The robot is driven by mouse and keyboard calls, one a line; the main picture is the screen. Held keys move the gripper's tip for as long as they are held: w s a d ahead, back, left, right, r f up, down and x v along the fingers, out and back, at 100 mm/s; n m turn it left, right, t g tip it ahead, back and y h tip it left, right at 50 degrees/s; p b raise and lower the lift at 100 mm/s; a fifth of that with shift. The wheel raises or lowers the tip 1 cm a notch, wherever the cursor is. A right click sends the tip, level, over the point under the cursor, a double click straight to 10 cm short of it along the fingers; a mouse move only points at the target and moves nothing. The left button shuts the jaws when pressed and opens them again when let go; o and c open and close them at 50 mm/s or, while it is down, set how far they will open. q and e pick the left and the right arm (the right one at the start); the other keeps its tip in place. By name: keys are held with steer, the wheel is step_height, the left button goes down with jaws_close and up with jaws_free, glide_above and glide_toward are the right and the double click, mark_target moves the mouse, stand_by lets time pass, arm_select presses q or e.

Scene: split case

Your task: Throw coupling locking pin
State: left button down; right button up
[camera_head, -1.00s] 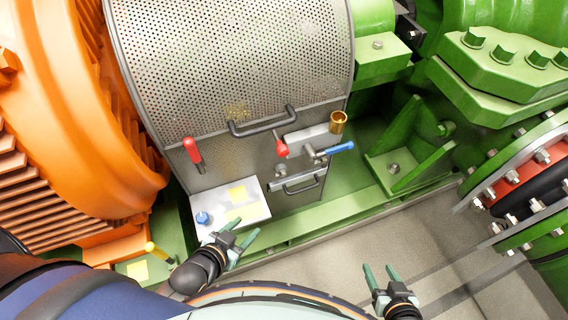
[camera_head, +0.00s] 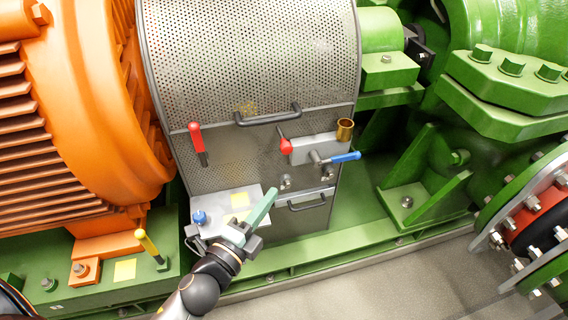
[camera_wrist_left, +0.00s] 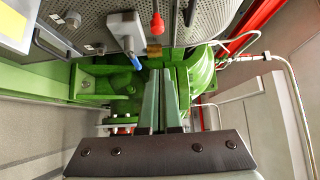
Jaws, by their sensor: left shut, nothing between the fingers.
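A perforated grey guard (camera_head: 250,60) covers the coupling. On its lower panel are a red-handled lever (camera_head: 195,138), a red knob (camera_head: 285,146), a blue-handled lever (camera_head: 345,157) and a brass cup (camera_head: 345,129). I cannot tell which of these, if any, is the locking pin. My left gripper (camera_head: 272,192) is shut and empty, in front of the lower panel, below the red knob and blue lever. In the left wrist view its fingers (camera_wrist_left: 161,72) point toward the blue handle (camera_wrist_left: 137,62), brass cup (camera_wrist_left: 154,52) and red knob (camera_wrist_left: 156,22), apart from them.
A grey box (camera_head: 225,213) with yellow labels and a blue knob (camera_head: 199,217) is beside my left gripper. A yellow-handled lever (camera_head: 148,243) stands on the green base (camera_head: 345,238). An orange motor (camera_head: 95,110) is at left. The grey floor (camera_head: 360,290) looks clear.

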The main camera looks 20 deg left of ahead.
mark_target(285, 146)
arm_select(q)
steer(key=w, duration=1.1)
steer(key=shift+w+a+p, duration=0.3)
steer(key=shift+p, duration=0.15)
arm_select(e)
steer(key=shift+s+d+f, duration=0.1)
steer(key=shift+s+d, duration=0.25)
steer(key=shift+s, duration=0.15)
steer(key=shift+w+r, duration=0.2)
arm_select(q)
steer(key=w+a, duration=0.1)
steer(key=w, duration=0.1)
steer(key=w+a, duration=0.2)
steer(key=shift+w+a+r, duration=0.1)
steer(key=shift+w+r, duration=0.05)
arm_select(e)
steer(key=shift+d+r, duration=0.15)
steer(key=shift+s, duration=0.15)
